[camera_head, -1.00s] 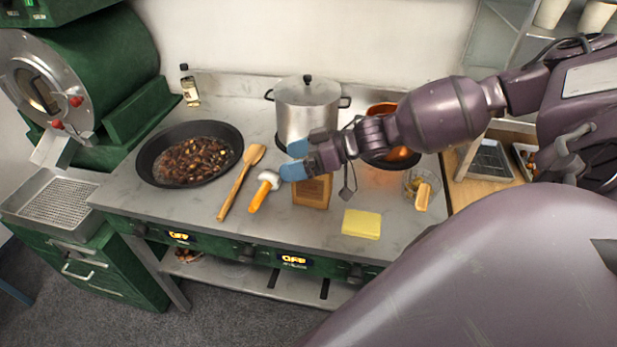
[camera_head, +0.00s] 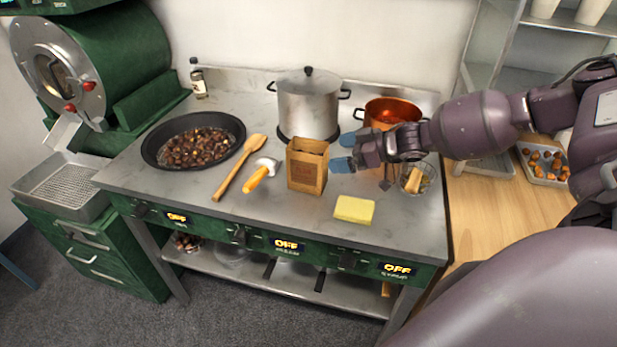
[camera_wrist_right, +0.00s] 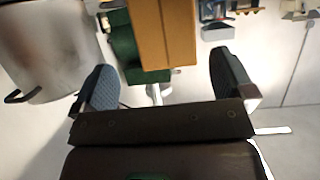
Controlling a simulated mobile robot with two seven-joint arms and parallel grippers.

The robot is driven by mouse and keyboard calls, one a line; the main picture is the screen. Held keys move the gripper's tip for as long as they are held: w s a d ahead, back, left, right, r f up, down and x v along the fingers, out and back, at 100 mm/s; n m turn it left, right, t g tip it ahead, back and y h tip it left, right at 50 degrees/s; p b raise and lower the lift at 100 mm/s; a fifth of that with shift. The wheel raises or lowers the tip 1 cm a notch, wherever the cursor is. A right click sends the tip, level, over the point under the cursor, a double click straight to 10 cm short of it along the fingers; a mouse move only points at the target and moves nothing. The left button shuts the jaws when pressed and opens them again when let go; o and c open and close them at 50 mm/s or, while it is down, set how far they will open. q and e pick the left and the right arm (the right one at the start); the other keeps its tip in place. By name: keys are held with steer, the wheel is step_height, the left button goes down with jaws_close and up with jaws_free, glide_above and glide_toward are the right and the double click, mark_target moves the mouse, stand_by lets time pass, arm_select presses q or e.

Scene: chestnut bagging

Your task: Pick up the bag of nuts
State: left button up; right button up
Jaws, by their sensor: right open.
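Whether nuts are inside cannot be seen. My right gripper (camera_head: 346,152) has blue fingertips and is just right of the bag, at about the height of its upper part. In the right wrist view, the bag (camera_wrist_right: 165,35) shows ahead between the two open fingers (camera_wrist_right: 163,85), with nothing gripped. My left gripper is not in view.
A steel pot (camera_head: 308,105) stands behind the bag, and a copper pot (camera_head: 393,112) behind the gripper. A scoop with an orange handle (camera_head: 259,175), wooden spoon (camera_head: 240,168) and pan of chestnuts (camera_head: 193,145) lie left. A yellow sponge (camera_head: 354,209) is in front right.

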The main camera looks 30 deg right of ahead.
mark_target(326, 157)
steer(key=shift+s+a+x, duration=0.1)
steer(key=shift+a+x, duration=0.05)
steer(key=shift+x, duration=1.5)
steer(key=shift+s+a+x, duration=0.1)
steer(key=shift+s+x, duration=0.05)
steer(key=shift+x, duration=1.5)
steer(key=c, duration=1.4)
